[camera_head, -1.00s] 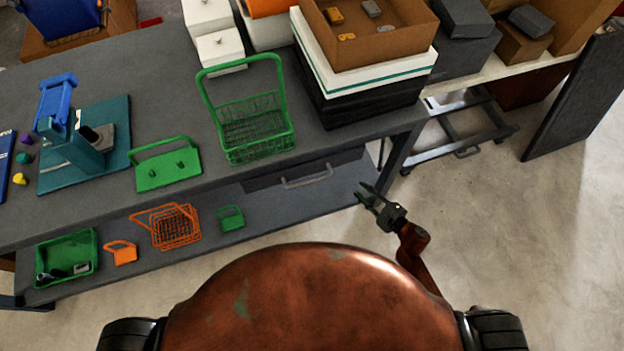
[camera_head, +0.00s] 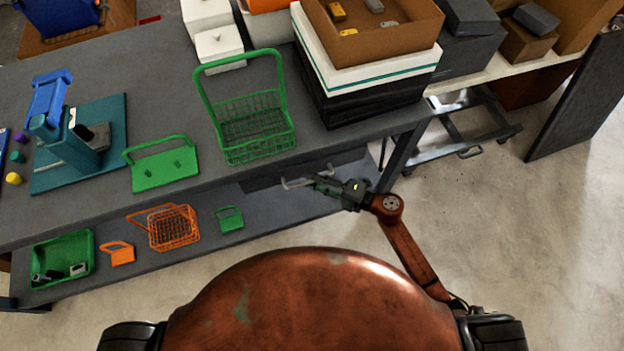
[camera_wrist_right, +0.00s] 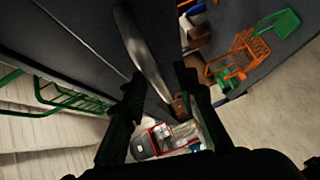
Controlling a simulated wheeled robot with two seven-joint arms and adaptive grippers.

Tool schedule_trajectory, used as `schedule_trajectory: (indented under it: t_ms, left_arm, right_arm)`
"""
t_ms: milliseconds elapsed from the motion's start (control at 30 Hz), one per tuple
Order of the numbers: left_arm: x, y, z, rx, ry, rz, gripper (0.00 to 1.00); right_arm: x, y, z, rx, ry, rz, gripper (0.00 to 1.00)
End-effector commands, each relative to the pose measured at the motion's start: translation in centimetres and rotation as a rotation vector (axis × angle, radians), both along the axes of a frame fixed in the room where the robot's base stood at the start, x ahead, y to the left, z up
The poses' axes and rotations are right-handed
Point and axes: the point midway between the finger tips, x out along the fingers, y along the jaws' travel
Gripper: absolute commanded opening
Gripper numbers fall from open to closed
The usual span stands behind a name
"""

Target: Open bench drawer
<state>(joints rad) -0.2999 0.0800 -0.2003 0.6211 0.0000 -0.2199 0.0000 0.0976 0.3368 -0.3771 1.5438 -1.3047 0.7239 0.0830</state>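The bench drawer (camera_head: 262,178) is a dark front under the right part of the grey bench top, and it looks shut. Its pale bar handle (camera_head: 293,183) is partly hidden by my right gripper (camera_head: 319,183), whose fingertips are at the handle's right end. In the right wrist view the handle (camera_wrist_right: 140,45) runs as a metal bar into the space between the fingers of the right gripper (camera_wrist_right: 160,78). The fingers stand apart, and I cannot tell whether they touch the bar. My left gripper is not in view.
A green wire basket (camera_head: 257,130) and stacked boxes (camera_head: 365,90) stand on the bench top above the drawer. The lower shelf holds a green tray (camera_head: 92,262) and orange baskets (camera_head: 172,227). The floor (camera_head: 500,230) right of my arm is clear.

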Motion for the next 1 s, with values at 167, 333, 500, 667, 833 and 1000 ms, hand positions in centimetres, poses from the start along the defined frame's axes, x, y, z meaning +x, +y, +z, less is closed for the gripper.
schedule_trajectory:
  t_ms: [167, 333, 500, 667, 833, 1000]
  left_arm:
    - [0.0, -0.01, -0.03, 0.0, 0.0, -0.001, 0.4]
    - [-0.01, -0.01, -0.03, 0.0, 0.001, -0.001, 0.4]
    - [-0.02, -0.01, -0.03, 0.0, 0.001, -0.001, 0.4]
    - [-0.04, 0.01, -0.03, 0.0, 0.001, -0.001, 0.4]
    - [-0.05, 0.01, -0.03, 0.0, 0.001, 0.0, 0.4]
    - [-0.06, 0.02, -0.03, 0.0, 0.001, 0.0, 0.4]
  right_arm:
    - [0.15, 0.32, -0.04, 0.0, 0.0, 0.0, 0.27]
    - [0.13, 0.3, -0.03, 0.0, 0.001, 0.0, 0.25]
    - [0.12, 0.28, -0.04, 0.0, 0.001, 0.0, 0.13]
    - [0.11, 0.28, -0.04, 0.0, 0.001, 0.0, 0.02]
    - [0.11, 0.27, -0.05, 0.0, 0.001, 0.0, 0.0]
    - [0.11, 0.26, -0.06, 0.0, 0.001, 0.0, 0.0]
